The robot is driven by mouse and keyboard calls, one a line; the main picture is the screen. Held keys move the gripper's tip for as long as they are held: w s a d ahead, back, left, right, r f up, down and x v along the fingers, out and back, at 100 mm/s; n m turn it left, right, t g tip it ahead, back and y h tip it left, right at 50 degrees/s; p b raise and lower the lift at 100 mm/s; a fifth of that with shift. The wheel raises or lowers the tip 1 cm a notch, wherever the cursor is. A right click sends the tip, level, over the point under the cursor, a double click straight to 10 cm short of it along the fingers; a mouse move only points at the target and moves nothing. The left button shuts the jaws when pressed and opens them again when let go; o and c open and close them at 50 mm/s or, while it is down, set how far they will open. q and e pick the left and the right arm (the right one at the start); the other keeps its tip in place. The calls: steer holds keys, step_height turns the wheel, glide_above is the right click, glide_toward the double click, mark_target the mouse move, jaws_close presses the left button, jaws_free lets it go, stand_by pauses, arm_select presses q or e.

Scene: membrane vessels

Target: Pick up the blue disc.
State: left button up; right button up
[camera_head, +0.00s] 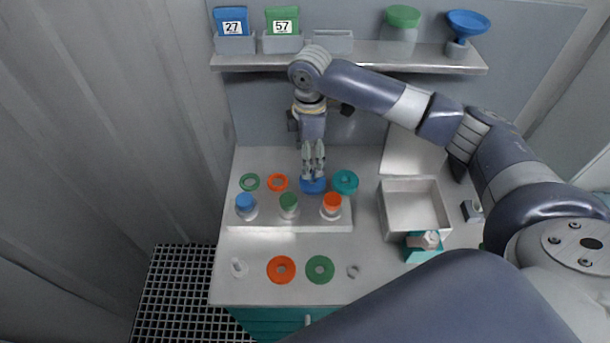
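The blue disc (313,187) lies at the back of the work table, behind the row of capped vessels and just left of a teal ring (345,182). My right gripper (313,175) points down at it, with the fingertips at or just above its far part and hiding some of it. The fingers are close together with a narrow gap. I cannot tell whether they touch or grip the disc. My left gripper is not in view.
Vessels with blue (245,202), green (289,201) and orange (332,202) tops stand in front of the disc. Green (249,182) and orange (278,183) rings lie to its left. A grey bin (383,212) stands right. A shelf (400,58) runs above.

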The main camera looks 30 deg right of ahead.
mark_target(314, 180)
steer(key=f, duration=0.2)
steer(key=shift+s+d+f, duration=0.2)
steer(key=shift+f, duration=0.5)
steer(key=shift+d+f+p, duration=0.15)
steer(key=shift+f+p, duration=0.45)
steer(key=f, duration=0.2)
steer(key=f+p, duration=0.1)
steer(key=shift+d+f, duration=0.3)
steer(key=shift+f, duration=0.25)
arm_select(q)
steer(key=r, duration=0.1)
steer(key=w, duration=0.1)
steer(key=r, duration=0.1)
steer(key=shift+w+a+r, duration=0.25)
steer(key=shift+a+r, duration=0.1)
arm_select(e)
steer(key=shift+f, duration=0.1)
steer(key=c, duration=0.8)
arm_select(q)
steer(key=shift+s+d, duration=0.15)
arm_select(e)
steer(key=shift+c, duration=0.3)
